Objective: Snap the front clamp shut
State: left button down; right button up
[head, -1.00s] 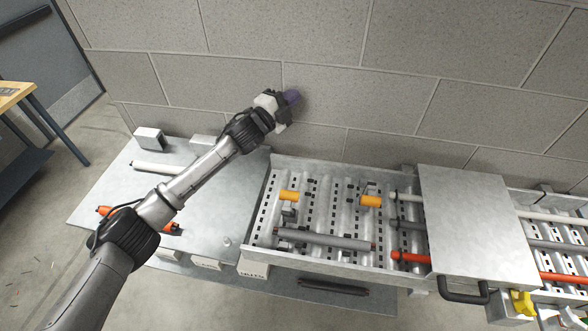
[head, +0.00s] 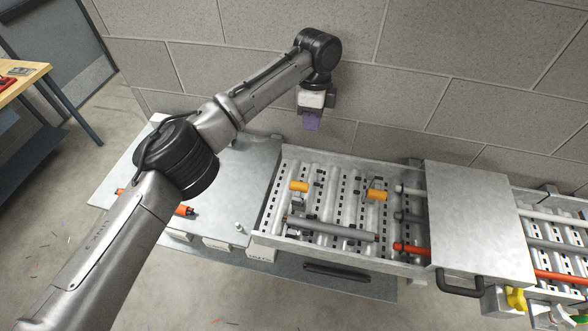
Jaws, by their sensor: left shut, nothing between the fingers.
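My left gripper (head: 311,121), with purple fingertips, points down in front of the block wall, above the back edge of the perforated metal tray (head: 272,212). It is shut and empty, apart from everything in the tray. Two clamp-like parts with orange ends stand in the tray, one at left (head: 299,186) and one at right (head: 377,194). I cannot tell which is the front clamp, or whether either is open or shut. A grey rod (head: 335,229) lies along the front of the tray. My right gripper is not in view.
A metal cover box (head: 475,205) with a black handle (head: 459,287) stands right of the tray. Red (head: 411,249) and white rods reach out from it. A flat metal plate (head: 240,180) lies left of the tray. A block wall (head: 440,60) closes off the back.

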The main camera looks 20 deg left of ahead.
aim_at(299, 194)
pick_arm(q)
jog(key=s+f+g+p, duration=0.1)
jog(key=s+f+p, duration=0.3)
jog(key=s+f, duration=0.4)
jog(key=shift+f, duration=0.65)
jog(key=shift+s, duration=0.1)
